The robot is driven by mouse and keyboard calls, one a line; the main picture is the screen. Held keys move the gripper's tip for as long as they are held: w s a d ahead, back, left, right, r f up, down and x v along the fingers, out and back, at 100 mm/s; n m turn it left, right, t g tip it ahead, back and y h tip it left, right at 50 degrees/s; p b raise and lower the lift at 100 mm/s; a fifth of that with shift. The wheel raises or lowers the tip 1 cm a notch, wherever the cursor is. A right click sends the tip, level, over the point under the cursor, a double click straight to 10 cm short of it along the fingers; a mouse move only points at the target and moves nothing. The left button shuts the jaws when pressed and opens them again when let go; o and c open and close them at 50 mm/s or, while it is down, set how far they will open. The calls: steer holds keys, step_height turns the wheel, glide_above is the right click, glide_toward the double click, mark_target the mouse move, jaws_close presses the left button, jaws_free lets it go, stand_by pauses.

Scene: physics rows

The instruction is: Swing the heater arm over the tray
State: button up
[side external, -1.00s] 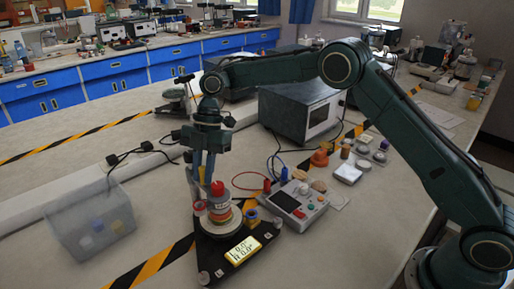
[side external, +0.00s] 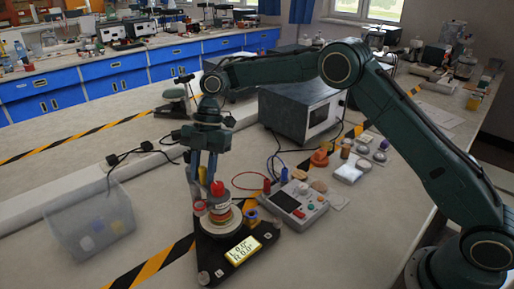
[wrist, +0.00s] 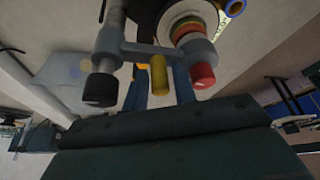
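A black three-cornered instrument base (side external: 222,262) stands on the bench with a round stack of coloured rings (side external: 220,222) on it. Above it, in the wrist view, a grey crossbar (wrist: 150,50) joins a black-capped post (wrist: 101,88), a short yellow peg (wrist: 158,75) and a red-capped post (wrist: 203,75). The red cap also shows in the side view (side external: 217,188). I cannot tell for sure which part is the heater arm or the tray. My gripper (side external: 203,180) points down over the instrument. Its blue fingers (wrist: 159,90) stand apart, either side of the yellow peg, with gaps showing.
A lit yellow display (side external: 239,249) is on the base. A grey control box (side external: 298,203), small jars and a large oven-like box (side external: 300,108) stand to the right and behind. Cables cross the bench.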

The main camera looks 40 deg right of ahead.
steer(key=shift+a, duration=0.1)
steer(key=w+a+m+t, duration=0.4)
steer(key=a+m+t, duration=0.15)
steer(key=m, duration=0.95)
steer(key=s+d+r+h, duration=0.1)
steer(key=s+d+r, duration=0.1)
steer(key=r, duration=0.5)
steer(key=s+d+r, duration=0.2)
steer(key=s+r, duration=0.1)
steer(key=r, duration=0.4)
steer(key=s+d+r+m, duration=0.2)
steer(key=s+d+r, duration=0.1)
steer(key=s+d, duration=0.4)
steer(key=s+d+r+m+t+h, duration=0.1)
steer(key=s+d+r+m, duration=0.1)
steer(key=s+d, duration=0.6)
steer(key=shift+s+r+m+h, duration=0.3)
steer(key=shift+s+r+m, duration=0.15)
steer(key=shift+s, duration=1.3)
steer(key=shift+s+d+t, duration=0.1)
steer(key=shift+t, duration=0.15)
